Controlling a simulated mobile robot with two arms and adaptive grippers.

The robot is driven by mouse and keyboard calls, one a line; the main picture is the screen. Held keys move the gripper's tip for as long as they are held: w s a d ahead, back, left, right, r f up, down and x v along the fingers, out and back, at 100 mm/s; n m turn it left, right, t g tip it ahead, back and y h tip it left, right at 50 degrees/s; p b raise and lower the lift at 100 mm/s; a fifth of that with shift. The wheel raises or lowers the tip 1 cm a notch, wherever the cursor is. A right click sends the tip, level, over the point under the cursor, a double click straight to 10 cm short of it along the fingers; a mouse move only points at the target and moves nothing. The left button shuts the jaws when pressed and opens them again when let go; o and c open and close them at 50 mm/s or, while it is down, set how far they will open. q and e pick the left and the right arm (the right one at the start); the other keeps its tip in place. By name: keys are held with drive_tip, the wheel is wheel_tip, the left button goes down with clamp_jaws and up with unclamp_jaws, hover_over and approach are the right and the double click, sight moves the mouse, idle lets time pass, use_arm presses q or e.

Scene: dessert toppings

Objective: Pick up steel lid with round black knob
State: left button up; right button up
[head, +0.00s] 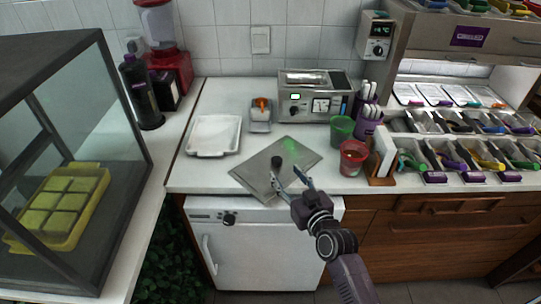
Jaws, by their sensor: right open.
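The steel lid (252,177) with a round black knob (276,162) lies flat on the white counter, near its front edge. It looks like a grey rectangular plate set at an angle. My right gripper (291,180) is open, with its fingers over the front right part of the lid, close to the knob. Nothing shows between the fingers. I cannot tell whether a fingertip touches the lid. A green light patch falls on the lid's far right part. My left gripper is not in view.
A white tray (194,150) stands left of the lid, and a small grey container (260,126) behind it. A red cup (353,170) and a green cup (341,138) stand to the right. A steel appliance (296,106) stands at the back.

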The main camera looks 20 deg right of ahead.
sight(279, 163)
drive_tip(key=shift+w+f, duration=0.1)
drive_tip(key=shift+w, duration=1.45)
drive_tip(key=w, duration=0.2)
drive_tip(key=w+f, duration=0.1)
drive_tip(key=w, duration=0.1)
drive_tip(key=shift+a+f+p, duration=0.1)
drive_tip(key=shift+f+p, duration=0.05)
drive_tip(key=shift+p, duration=0.15)
drive_tip(key=c, duration=0.7)
clamp_jaws()
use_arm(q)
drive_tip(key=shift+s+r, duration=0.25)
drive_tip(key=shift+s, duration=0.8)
